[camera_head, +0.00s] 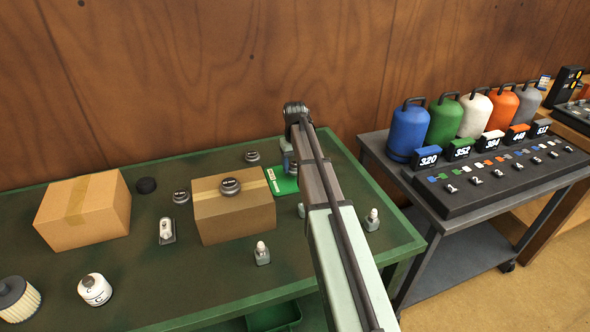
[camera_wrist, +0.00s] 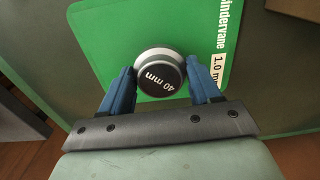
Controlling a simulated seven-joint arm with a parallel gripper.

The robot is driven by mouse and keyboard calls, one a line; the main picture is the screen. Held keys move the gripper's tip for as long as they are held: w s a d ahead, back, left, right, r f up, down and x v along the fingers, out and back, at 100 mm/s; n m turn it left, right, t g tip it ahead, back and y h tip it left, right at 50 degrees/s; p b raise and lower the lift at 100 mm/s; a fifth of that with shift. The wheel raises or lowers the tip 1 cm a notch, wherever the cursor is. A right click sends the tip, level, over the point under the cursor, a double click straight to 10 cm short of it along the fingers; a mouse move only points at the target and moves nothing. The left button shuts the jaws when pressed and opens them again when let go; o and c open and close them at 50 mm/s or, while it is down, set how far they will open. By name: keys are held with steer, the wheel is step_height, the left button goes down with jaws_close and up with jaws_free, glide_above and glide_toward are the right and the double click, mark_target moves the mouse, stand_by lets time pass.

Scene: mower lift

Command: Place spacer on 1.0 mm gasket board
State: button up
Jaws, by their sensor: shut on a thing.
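The spacer is a round piece with a dark top marked "40 mm" and a pale rim (camera_wrist: 160,64). It sits between the blue fingers of my gripper (camera_wrist: 162,84), which is shut on it. The green gasket board (camera_wrist: 105,40), with a white label reading "1.0 m…", lies directly below the spacer in the wrist view. Whether the spacer touches the board cannot be told. In the head view the board (camera_head: 277,183) lies on the green table, right of a cardboard box, partly hidden by my arm. The spacer is not clearly visible there.
Similar round pieces stand behind the box (camera_head: 252,156), left of it (camera_head: 181,197) and on the cardboard box (camera_head: 240,215). A second box (camera_head: 85,215) is at left. A cart with coloured canisters (camera_head: 408,130) stands right.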

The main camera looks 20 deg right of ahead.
mark_target(295, 164)
steer(key=shift+f, duration=1.05)
steer(key=shift+f, duration=0.2)
steer(key=o, duration=1.2)
steer(key=shift+r, duration=0.2)
step_height(295, 164, up, 12)
